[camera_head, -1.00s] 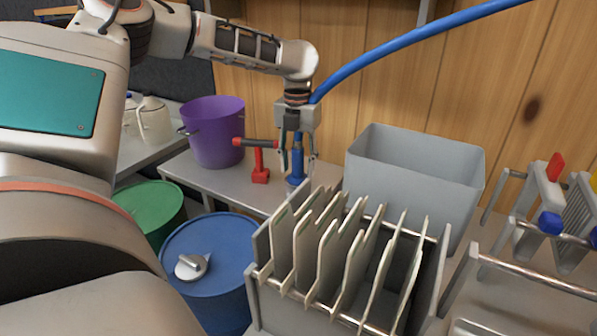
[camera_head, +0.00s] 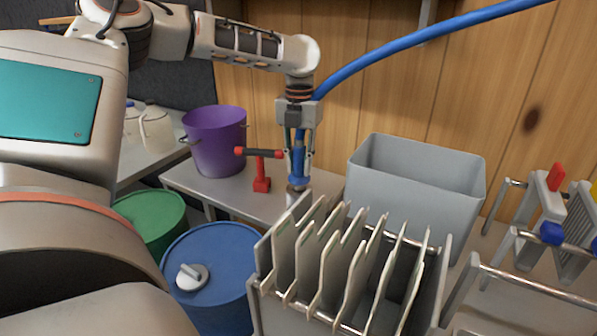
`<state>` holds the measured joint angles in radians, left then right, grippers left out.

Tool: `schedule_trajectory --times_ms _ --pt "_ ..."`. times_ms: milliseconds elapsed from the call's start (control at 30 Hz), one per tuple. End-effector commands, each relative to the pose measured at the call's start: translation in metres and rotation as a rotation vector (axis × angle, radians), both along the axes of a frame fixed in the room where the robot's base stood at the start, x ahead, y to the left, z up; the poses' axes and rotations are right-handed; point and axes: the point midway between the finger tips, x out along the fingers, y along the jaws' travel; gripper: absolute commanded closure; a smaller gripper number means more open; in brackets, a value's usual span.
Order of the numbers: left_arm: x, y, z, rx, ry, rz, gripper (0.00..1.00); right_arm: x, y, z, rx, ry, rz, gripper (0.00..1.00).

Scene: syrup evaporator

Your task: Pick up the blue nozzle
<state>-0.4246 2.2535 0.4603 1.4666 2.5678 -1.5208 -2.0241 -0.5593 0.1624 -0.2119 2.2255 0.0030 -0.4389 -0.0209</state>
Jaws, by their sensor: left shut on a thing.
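The blue nozzle (camera_head: 299,168) hangs upright between the fingers of my left gripper (camera_head: 299,163), at the end of the blue hose (camera_head: 420,38). The gripper points down and its fingers are shut on the nozzle. Below the nozzle a small metal fitting (camera_head: 297,188) shows on the grey table; I cannot tell whether the two touch. The fitting's lower part is partly hidden behind the plate rack. My right gripper is not in view.
A red-handled stand (camera_head: 261,172) and a purple bucket (camera_head: 217,145) stand left of the nozzle. A grey bin (camera_head: 415,190) is to the right. A rack of upright plates (camera_head: 345,270) is in front. Blue (camera_head: 225,275) and green (camera_head: 150,205) drums stand lower left.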

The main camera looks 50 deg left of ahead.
Motion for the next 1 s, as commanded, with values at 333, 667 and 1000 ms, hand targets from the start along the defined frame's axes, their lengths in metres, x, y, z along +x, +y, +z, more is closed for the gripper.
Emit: schedule_trajectory --times_ms 333,667,1000 --pt "0.001 0.0 0.086 0.002 -0.011 0.0 1.0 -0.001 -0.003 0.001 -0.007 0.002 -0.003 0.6" --pt "0.001 0.0 0.153 0.0 -0.008 0.001 1.0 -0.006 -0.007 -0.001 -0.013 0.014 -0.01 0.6" --pt "0.0 0.0 0.169 0.001 -0.002 0.0 1.0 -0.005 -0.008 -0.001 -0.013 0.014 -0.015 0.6"
